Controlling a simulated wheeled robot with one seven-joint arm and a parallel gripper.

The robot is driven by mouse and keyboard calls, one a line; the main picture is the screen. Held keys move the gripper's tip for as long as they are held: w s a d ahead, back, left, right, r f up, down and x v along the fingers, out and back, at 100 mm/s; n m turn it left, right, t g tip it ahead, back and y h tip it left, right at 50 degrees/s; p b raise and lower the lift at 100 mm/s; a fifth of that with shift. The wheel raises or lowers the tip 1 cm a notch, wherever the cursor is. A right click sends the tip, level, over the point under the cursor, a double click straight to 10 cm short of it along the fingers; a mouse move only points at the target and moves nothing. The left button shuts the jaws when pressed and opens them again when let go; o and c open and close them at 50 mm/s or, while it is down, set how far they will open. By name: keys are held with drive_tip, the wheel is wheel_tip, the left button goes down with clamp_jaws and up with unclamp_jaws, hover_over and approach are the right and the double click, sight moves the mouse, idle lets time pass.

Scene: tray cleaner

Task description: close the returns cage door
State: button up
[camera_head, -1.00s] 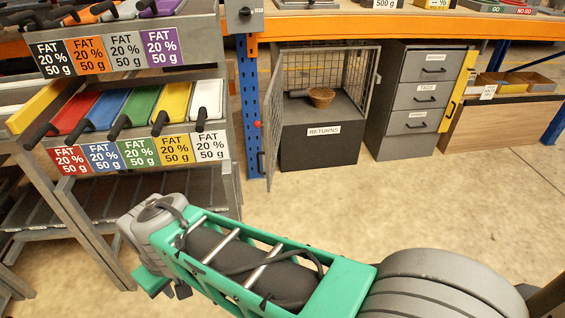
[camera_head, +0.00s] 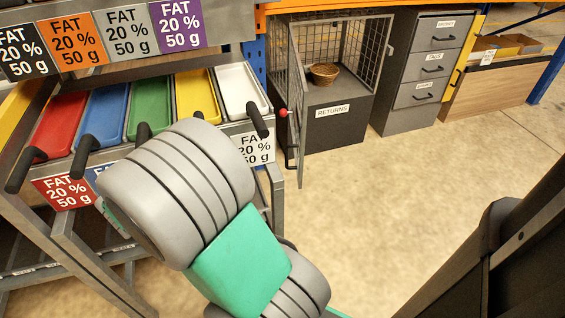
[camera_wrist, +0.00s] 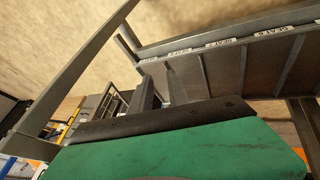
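The returns cage (camera_head: 335,140) stands under the orange-edged bench in the head view, with a RETURNS label on its dark grey front. Its mesh door (camera_head: 297,100) is on the left side and stands swung open towards me, seen nearly edge-on. A dark handle (camera_head: 290,156) shows low on the door. My gripper is hidden in the head view behind my grey and green arm links, which are left of and nearer than the door. In the wrist view my gripper's two grey fingers (camera_wrist: 162,90) stand apart with a narrow gap, apparently empty.
A rack of coloured trays (camera_head: 150,105) with protruding handles is close on the left, near my arm. Concrete floor (camera_head: 390,200) before the cage is clear.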

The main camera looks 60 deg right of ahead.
drive_tip(key=s+d+f+m+g+h+b, duration=0.1)
drive_tip(key=s+d+f+m+h, duration=0.15)
drive_tip(key=d, duration=0.65)
drive_tip(key=s+d+f+m+g+h, duration=0.1)
drive_tip(key=d+f+m+h, duration=0.25)
drive_tip(key=d, duration=0.45)
drive_tip(key=m+t+h+b, duration=0.1)
drive_tip(key=m+h+b, duration=0.1)
drive_tip(key=h, duration=0.4)
approach(286, 159)
drive_tip(key=d, duration=1)
drive_tip(key=shift+s+d+b, duration=0.15)
drive_tip(key=shift+s+b, duration=0.25)
drive_tip(key=shift+d, duration=0.25)
drive_tip(key=shift+c, duration=0.3)
clamp_jaws()
